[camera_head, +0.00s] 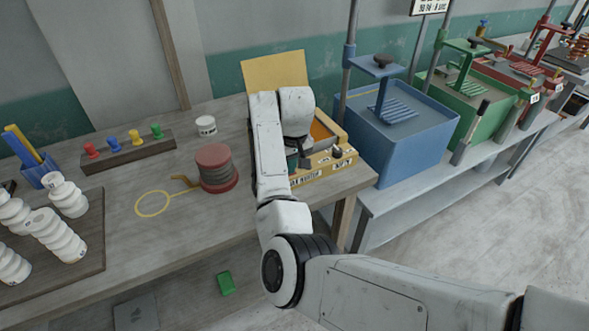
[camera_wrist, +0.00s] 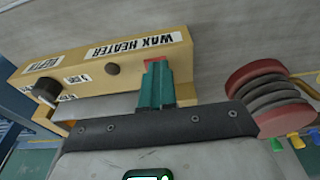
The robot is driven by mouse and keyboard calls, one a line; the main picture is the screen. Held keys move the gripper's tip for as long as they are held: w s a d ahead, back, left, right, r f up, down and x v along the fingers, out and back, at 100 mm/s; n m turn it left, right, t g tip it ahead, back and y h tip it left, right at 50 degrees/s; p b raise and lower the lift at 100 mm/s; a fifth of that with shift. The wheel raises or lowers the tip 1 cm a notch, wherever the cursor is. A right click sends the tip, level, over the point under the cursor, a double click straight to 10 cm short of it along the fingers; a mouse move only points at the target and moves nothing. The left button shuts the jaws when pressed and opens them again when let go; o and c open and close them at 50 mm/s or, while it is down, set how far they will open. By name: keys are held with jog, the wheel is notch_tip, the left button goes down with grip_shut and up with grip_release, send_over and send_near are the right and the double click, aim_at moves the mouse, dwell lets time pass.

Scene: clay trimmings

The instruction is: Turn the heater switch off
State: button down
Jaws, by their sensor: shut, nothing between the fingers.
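The wax heater is a yellow box (camera_head: 342,165) at the right end of the workbench, with an orange interior and its lid raised behind. In the wrist view its labelled front (camera_wrist: 125,48) appears upside down, with a large dark knob (camera_wrist: 45,92) and a smaller dark round piece (camera_wrist: 112,69). My gripper (camera_wrist: 156,66) has teal fingers, shut and empty, with the tips at the heater's front. A small red piece (camera_wrist: 155,59) shows just past the tips; it may be the switch, partly hidden. I cannot tell whether the fingers touch it. In the head view my arm covers part of the heater.
A red-ended spool (camera_head: 217,168) stands left of the heater, with a white jar (camera_head: 206,125) behind it. A rack of coloured pegs (camera_head: 128,148) and white stacked pieces (camera_head: 60,240) are farther left. A blue press (camera_head: 395,130) stands to the right.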

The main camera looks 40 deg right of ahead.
jog(key=shift+w+a+f, duration=0.1)
jog(key=shift+a+f, duration=0.05)
jog(key=shift+f, duration=0.35)
jog(key=shift+w+r, duration=0.2)
jog(key=shift+w, duration=0.5)
jog(key=shift+r+p, duration=0.8)
jog(key=r+p, duration=0.1)
jog(key=r, duration=0.1)
jog(key=s+r+p, duration=0.1)
jog(key=p, duration=0.1)
jog(key=shift+r, duration=0.4)
notch_tip(320, 180, up, 9)
jog(key=s+b, duration=0.1)
jog(key=b, duration=0.1)
jog(key=shift+s, duration=0.3)
jog(key=shift+a, duration=0.1)
